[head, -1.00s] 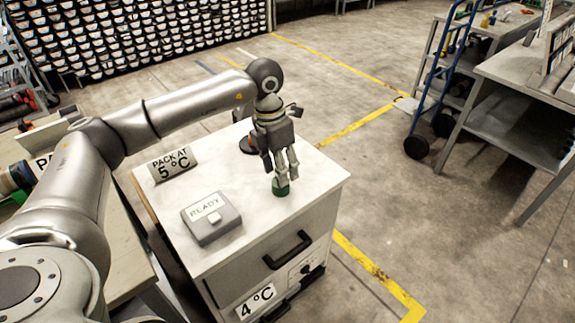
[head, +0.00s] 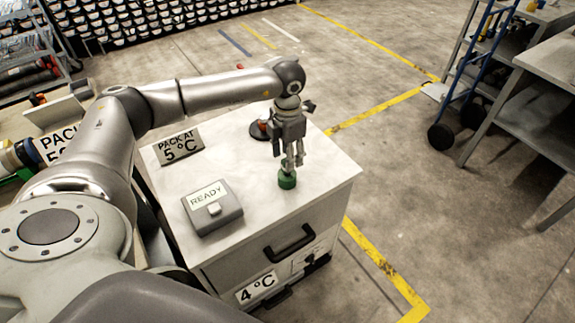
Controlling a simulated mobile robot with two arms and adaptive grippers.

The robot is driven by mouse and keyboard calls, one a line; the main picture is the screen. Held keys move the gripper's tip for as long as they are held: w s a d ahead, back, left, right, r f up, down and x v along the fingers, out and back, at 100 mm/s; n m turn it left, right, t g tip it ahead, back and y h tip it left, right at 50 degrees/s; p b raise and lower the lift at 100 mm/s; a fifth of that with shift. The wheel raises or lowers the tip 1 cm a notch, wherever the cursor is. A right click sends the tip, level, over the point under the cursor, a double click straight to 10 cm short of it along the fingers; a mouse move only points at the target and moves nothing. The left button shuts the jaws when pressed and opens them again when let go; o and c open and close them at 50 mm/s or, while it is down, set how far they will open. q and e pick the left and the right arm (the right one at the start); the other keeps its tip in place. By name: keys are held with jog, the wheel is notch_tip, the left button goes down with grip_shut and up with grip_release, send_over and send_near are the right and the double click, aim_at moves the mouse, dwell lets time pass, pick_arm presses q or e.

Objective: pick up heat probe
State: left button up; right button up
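My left gripper (head: 292,163) points down over the right side of the white cabinet top (head: 250,200). A short green cylindrical thing (head: 287,180) stands upright on the top directly below the fingertips. I take it to be the heat probe or its holder, but I cannot tell which. The fingers sit close together at its upper end. I cannot tell whether they touch or grip it. A dark round base with a reddish part (head: 258,130) stands behind the gripper, partly hidden by it. My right gripper is not in view.
A grey box marked READY (head: 212,207) sits front left of the gripper. A sign reading PACK AT 5 °C (head: 179,146) stands at the back left. The cabinet has a black handle (head: 289,243). A blue hand truck (head: 468,80) and grey workbench stand on the right.

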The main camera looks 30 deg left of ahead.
pick_arm(q)
notch_tip(320, 180, down, 2)
jog(key=shift+a+f, duration=0.15)
jog(key=shift+f, duration=0.25)
jog(key=shift+c, duration=1.6)
jog(key=c, duration=0.5)
grip_shut()
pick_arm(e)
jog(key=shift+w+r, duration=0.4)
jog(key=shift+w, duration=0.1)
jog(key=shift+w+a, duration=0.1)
